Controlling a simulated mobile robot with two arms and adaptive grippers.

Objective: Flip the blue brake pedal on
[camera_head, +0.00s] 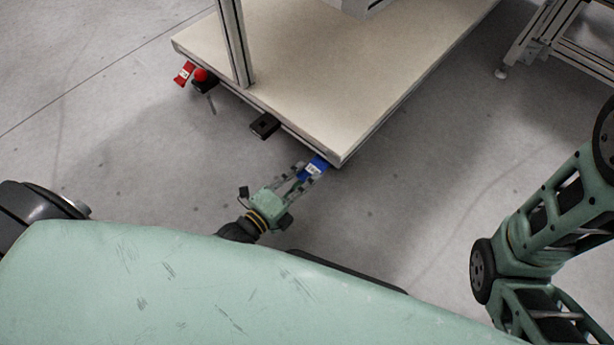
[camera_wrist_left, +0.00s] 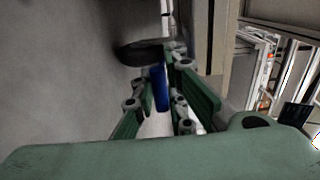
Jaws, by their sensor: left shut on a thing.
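The blue brake pedal (camera_head: 315,166) sticks out at the near corner of the wheeled table, just below the table's edge. It carries a white label. In the left wrist view the blue pedal (camera_wrist_left: 159,90) stands edge-on between the fingers. My left gripper (camera_head: 306,173) reaches the pedal from below left and is shut on it. The left wrist view shows its green fingers (camera_wrist_left: 163,105) on either side of the pedal. My right gripper is not in view; only links of my right arm show at the right.
The beige table top (camera_head: 330,60) lies above and beyond the pedal, with a metal post (camera_head: 235,45) on it. A red pedal (camera_head: 184,73), a red knob (camera_head: 200,75) and a black box (camera_head: 265,125) line its near left edge. A metal frame (camera_head: 560,45) stands at the upper right. Grey floor is clear around.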

